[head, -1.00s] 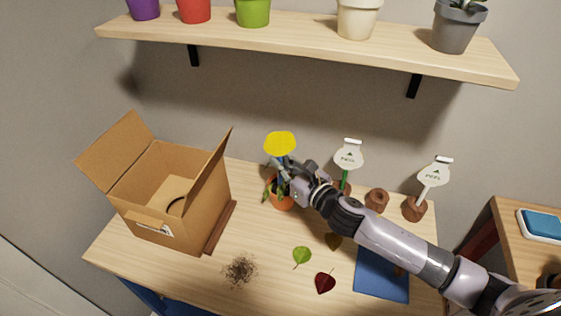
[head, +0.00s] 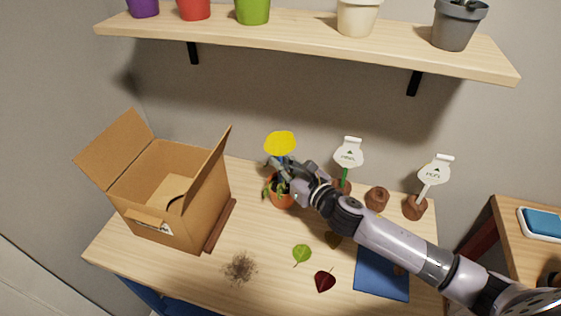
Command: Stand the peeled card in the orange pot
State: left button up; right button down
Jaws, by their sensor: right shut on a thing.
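The peeled card (head: 280,143) shows a plain yellow, rounded face. My right gripper (head: 282,168) is shut on it below the face and holds it upright over the orange pot (head: 281,202). The pot stands on the table with green leaves at its rim. The gripper hides the card's lower part, so I cannot tell whether it touches the soil. Two white cards with a "peel" print, one on a green stick (head: 348,154) and one on a pale stick (head: 434,170), stand in small brown holders to the right. My left gripper is not in view.
An open cardboard box (head: 165,195) stands at the table's left. A green leaf (head: 302,253), a dark red leaf (head: 325,281), a soil pile (head: 240,268) and a blue mat (head: 381,275) lie in front. A shelf (head: 300,42) with several pots hangs above.

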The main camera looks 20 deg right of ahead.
aim_at(281, 188)
jog(key=shift+f+b, duration=0.45)
jog(key=shift+f, duration=0.2)
dwell(0.7)
jog(key=shift+f+b, duration=1.75)
jog(key=shift+f, duration=0.45)
jog(key=c, duration=1.7)
grip_release()
